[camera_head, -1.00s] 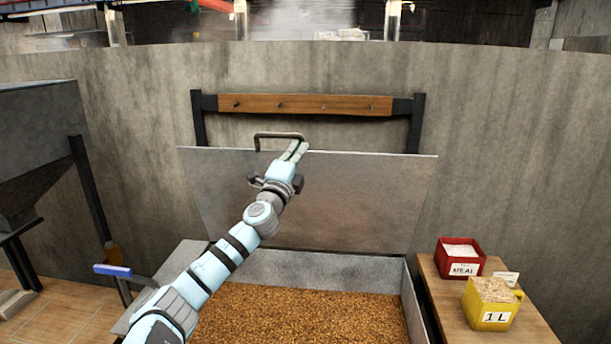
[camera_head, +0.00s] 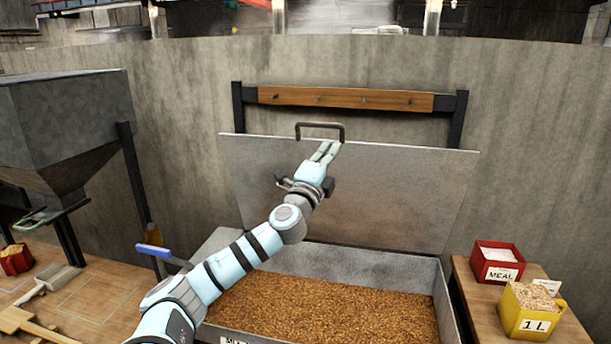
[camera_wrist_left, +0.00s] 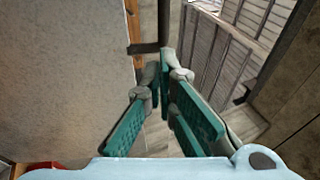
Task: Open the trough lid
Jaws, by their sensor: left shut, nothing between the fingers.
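The trough lid (camera_head: 400,185) is a grey metal panel standing raised behind the trough (camera_head: 405,268), leaning back near the wall. Its dark handle (camera_head: 320,126) sits at the top edge. The trough lies uncovered, with brown grain (camera_head: 320,310) in it. My left gripper (camera_head: 330,150) is in front of the lid's upper part, just below the handle's right side. It is shut and empty. In the left wrist view its teal-padded fingers (camera_wrist_left: 163,85) show beside a grey surface that looks like the lid. I cannot tell whether they touch lid or handle. My right gripper is out of view.
A wooden rail (camera_head: 345,98) on dark posts stands behind the lid against the concrete wall. A red meal box (camera_head: 497,263) and a yellow 1 L box (camera_head: 530,310) stand on a side table at right. A grey hopper (camera_head: 65,130) stands at left.

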